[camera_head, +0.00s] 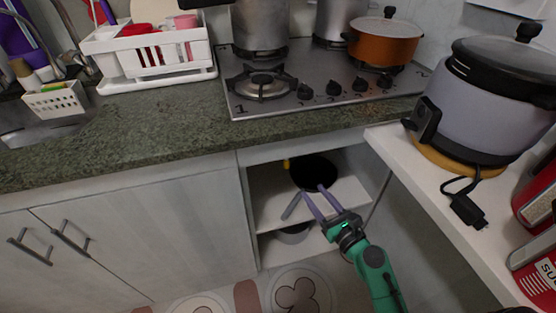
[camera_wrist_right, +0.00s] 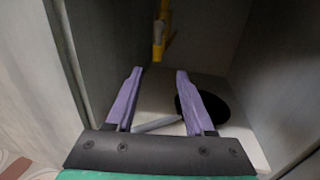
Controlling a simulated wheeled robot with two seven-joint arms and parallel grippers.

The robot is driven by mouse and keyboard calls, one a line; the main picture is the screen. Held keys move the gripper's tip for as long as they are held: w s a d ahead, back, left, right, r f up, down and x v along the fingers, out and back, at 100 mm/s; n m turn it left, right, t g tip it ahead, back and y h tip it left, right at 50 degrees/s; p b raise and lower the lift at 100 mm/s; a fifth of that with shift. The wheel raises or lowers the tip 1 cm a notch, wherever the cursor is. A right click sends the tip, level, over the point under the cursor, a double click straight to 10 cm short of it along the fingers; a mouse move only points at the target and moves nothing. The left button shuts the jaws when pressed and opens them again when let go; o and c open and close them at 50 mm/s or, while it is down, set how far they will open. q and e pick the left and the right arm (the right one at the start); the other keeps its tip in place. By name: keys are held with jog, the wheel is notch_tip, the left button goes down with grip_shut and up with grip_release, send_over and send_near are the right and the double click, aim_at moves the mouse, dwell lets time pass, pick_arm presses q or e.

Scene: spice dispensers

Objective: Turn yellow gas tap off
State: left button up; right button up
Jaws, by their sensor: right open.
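The yellow gas tap (camera_wrist_right: 158,42) shows at the top middle of the right wrist view, on a yellow pipe at the back of the open cabinet. Only a small bit of yellow (camera_head: 286,164) shows in the head view, at the left of the black pan. My right gripper (camera_head: 312,190) reaches into the cabinet opening with its purple fingers apart and empty. In the right wrist view the fingers (camera_wrist_right: 159,72) point toward the tap, which lies beyond them and apart from them. The handle's exact angle is too small to tell. My left gripper is out of view.
A black pan (camera_head: 316,172) lies on the cabinet shelf (camera_head: 270,209); in the wrist view its dark disc (camera_wrist_right: 205,107) is beside the right finger. A grey handle (camera_wrist_right: 158,124) lies between the fingers. Cabinet walls bound both sides. The stove (camera_head: 300,80) is on the counter above.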

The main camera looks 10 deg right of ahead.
jog(key=p, duration=0.1)
send_near(288, 161)
jog(key=x, duration=0.7)
jog(key=shift+w+a, duration=0.1)
jog(key=shift+w, duration=0.15)
jog(key=shift+w+a, duration=0.1)
jog(key=shift+w, duration=0.45)
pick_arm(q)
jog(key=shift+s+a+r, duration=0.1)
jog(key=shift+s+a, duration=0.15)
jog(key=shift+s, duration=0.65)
pick_arm(e)
grip_shut()
